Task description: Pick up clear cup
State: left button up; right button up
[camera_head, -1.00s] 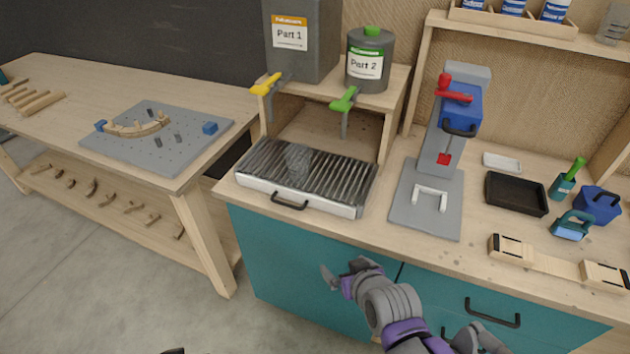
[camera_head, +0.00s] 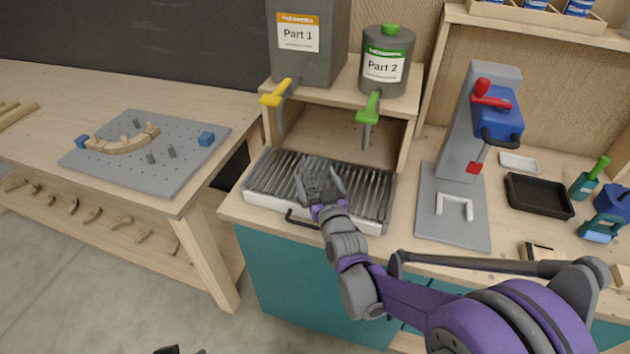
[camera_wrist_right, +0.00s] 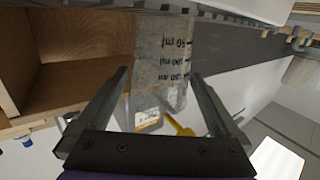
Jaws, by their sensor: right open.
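The clear cup (camera_wrist_right: 162,50), with ml markings, stands on the ribbed metal grate (camera_head: 265,178) under the two dispensers. In the wrist view it sits ahead of and between the fingertips of my right gripper (camera_wrist_right: 158,80), which is open. In the head view my right gripper (camera_head: 320,182) is over the grate and largely hides the cup. I cannot tell whether the fingers touch it. A small dark piece at the bottom edge of the head view may be my left gripper (camera_head: 178,350); its jaw state does not show.
The Part 1 dispenser (camera_head: 305,45) with a yellow tap (camera_head: 278,93) and the Part 2 dispenser (camera_head: 387,65) with a green tap (camera_head: 368,107) stand above the grate. A press (camera_head: 470,130) and a black tray (camera_head: 538,195) are to the right.

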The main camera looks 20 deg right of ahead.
aim_at(311, 166)
jog(key=w+p, duration=0.1)
jog(key=w, duration=0.4)
jog(key=shift+d, duration=0.1)
pick_arm(q)
jog(key=shift+w+r, duration=0.3)
jog(key=shift+r, duration=0.3)
